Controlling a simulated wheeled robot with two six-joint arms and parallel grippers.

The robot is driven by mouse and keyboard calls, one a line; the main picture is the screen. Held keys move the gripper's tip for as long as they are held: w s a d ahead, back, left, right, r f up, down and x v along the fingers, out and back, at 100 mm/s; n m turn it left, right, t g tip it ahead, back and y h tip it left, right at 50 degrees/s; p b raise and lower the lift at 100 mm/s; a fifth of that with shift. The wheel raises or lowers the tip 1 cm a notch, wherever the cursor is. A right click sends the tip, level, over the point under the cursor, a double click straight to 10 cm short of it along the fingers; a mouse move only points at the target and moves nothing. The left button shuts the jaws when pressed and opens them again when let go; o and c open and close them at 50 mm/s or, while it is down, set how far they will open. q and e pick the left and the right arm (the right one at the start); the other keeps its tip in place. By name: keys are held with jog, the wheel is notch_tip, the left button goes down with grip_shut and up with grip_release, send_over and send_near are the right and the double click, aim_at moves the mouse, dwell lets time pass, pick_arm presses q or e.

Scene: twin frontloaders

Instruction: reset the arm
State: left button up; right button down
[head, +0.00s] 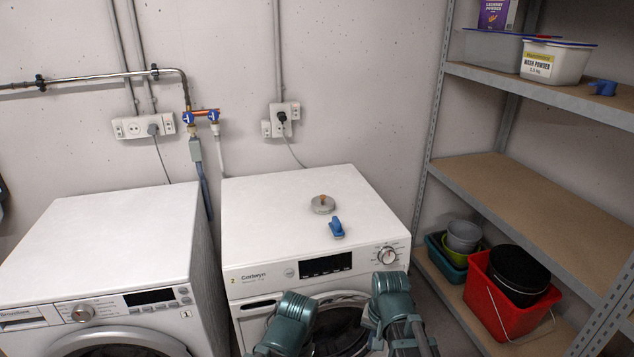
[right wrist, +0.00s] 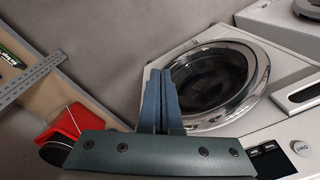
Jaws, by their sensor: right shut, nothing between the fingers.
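My right gripper (right wrist: 160,75) shows in the right wrist view with its two blue-grey fingers together and nothing between them. It points toward the front of a washing machine, near the round glass door (right wrist: 208,82). In the head view, teal links of both my arms stand low in front of the right washing machine (head: 285,205). The fingers of neither gripper can be made out there. My left gripper does not show.
A blue scoop (head: 336,228) and a round grey item (head: 323,205) lie on the right machine. The left machine (head: 110,235) stands beside it. Metal shelving (head: 520,190) at the right holds detergent tubs and, low down, a red bucket (head: 495,305).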

jog(key=s+a+r+n+g+h+p, duration=0.1)
jog(key=s+a+r+n+p, duration=0.7)
jog(key=r+p, duration=0.3)
jog(key=shift+s+h, duration=0.15)
jog(key=shift+h, duration=0.15)
dwell(0.8)
